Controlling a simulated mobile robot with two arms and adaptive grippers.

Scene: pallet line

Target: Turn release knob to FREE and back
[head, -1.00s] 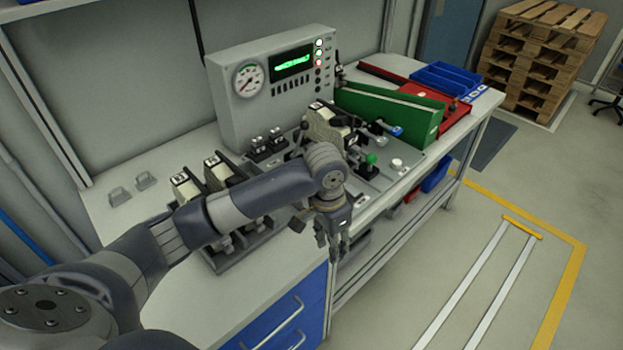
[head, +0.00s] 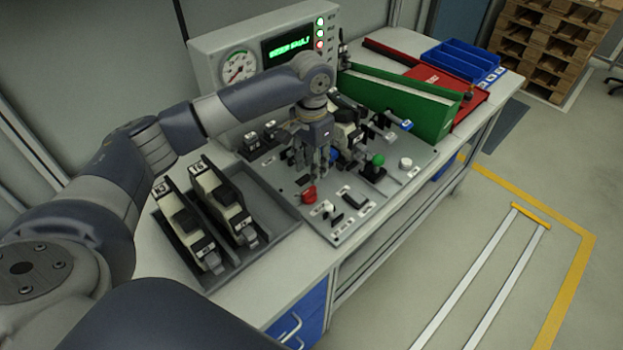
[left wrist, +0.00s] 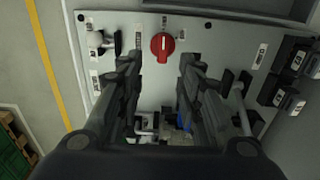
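A red rotary knob (head: 309,194) sits near the left front of the grey control panel (head: 352,228). In the left wrist view the knob (left wrist: 162,43) shows from above with a pale pointer mark. Small labels stand around it, too small to read. My left gripper (head: 312,170) points down over the panel, a little behind the knob in the head view. Its two fingers (left wrist: 160,66) are spread and empty, and the knob shows in the gap beyond their tips. They look apart from the knob. My right gripper is in neither view.
A lever with a green ball (head: 377,160) and a white button (head: 405,163) stand right of my gripper. A tray (head: 280,234) with two dark-and-cream units lies left. A gauge-and-display box (head: 207,45) stands behind. A green chute (head: 405,104) lies at the back right.

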